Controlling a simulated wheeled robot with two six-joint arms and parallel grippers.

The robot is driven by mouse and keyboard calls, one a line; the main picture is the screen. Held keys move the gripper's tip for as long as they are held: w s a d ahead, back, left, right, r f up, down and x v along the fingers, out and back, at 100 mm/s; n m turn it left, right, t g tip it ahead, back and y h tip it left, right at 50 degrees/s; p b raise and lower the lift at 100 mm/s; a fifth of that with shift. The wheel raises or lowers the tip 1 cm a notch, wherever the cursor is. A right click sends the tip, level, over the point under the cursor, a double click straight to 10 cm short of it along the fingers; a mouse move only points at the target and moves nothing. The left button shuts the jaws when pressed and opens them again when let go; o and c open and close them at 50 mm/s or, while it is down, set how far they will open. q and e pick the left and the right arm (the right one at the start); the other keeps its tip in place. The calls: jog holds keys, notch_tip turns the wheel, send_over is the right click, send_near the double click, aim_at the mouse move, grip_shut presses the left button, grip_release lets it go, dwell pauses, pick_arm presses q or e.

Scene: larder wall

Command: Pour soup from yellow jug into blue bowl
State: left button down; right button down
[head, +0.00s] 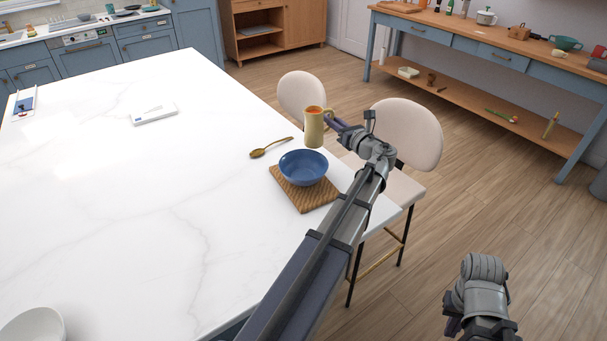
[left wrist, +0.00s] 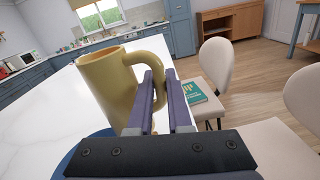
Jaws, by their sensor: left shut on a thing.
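The yellow jug (head: 314,130) is upright in the air above the table's right edge, just behind and above the blue bowl (head: 303,166). Orange-red soup shows at its top in the head view. My left gripper (head: 333,121) is shut on the jug's handle; in the left wrist view the jug (left wrist: 108,85) stands left of the fingers (left wrist: 151,100). The bowl sits on a woven mat (head: 298,200) and looks empty inside. Part of its blue rim (left wrist: 78,152) shows below the jug in the left wrist view. My right gripper's fingertips are out of view; only its arm shows at bottom right.
A wooden spoon (head: 271,148) lies behind the bowl. A white box (head: 154,114) and a white bowl (head: 35,326) are on the table (head: 130,210). Two pale chairs (head: 408,135) stand at its right edge. The table left of the mat is clear.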

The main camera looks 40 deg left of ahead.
aim_at(321, 129)
pick_arm(q)
jog(key=shift+s+d+f+n+g+y, duration=0.15)
jog(key=shift+s+d+n+g, duration=0.3)
jog(key=shift+s+g, duration=0.35)
jog(key=shift+s+d+f+n+g+y, duration=0.1)
jog(key=shift+s+d+n+g+y, duration=0.1)
jog(key=shift+s+d+n+g, duration=0.55)
jog(key=shift+s+d+f+n+g+y, duration=0.15)
jog(key=shift+s+g, duration=0.4)
jog(key=shift+s, duration=0.55)
